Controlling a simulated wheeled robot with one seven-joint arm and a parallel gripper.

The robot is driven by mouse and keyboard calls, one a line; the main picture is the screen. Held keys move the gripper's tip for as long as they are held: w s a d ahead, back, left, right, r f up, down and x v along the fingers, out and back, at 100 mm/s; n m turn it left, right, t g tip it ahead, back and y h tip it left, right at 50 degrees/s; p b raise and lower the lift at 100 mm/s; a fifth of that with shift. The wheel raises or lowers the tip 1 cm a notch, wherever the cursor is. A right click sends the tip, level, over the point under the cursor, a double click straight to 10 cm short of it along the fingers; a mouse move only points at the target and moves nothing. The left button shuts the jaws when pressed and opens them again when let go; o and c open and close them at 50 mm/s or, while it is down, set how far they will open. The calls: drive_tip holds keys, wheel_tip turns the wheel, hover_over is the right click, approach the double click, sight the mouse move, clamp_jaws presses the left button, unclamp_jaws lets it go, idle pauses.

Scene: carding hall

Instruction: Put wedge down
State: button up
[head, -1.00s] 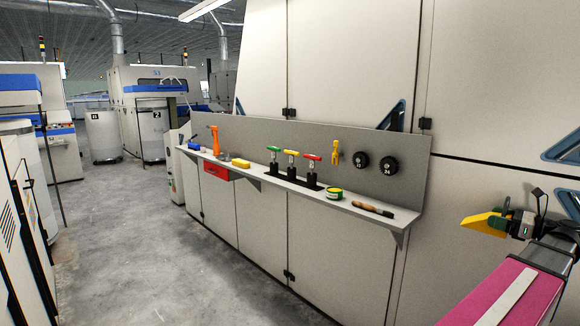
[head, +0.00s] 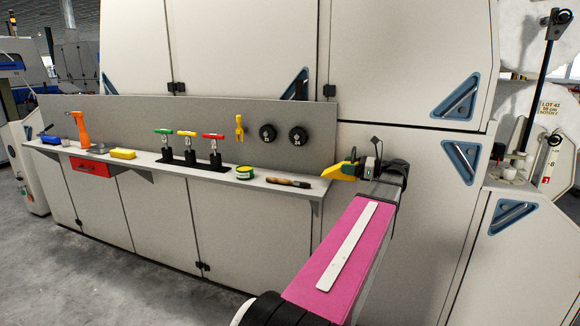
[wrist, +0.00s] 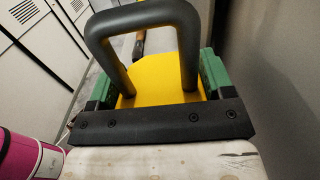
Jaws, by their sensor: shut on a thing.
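The yellow wedge (head: 338,171) is at the end of my arm, near the right end of the wall shelf in the head view. My gripper (head: 356,168) is shut on it. In the wrist view the wedge (wrist: 160,78) is a yellow block with a dark looped handle (wrist: 140,30), between the green finger pads of my gripper (wrist: 152,90). In the head view the wedge overlaps the shelf's right end; I cannot tell whether it touches anything.
A red box (head: 90,167) hangs below. Bare shelf shows between some items.

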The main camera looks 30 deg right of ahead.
drive_tip(key=x, duration=1.5)
drive_tip(key=shift+w, duration=0.1)
drive_tip(key=shift+w+a+f, duration=0.15)
drive_tip(key=shift+w+a, duration=0.15)
drive_tip(key=shift+s+d+f, duration=0.1)
drive_tip(key=shift+f, duration=1.55)
drive_tip(key=shift+f, duration=0.15)
drive_tip(key=o, duration=0.9)
drive_tip(key=shift+c, duration=0.2)
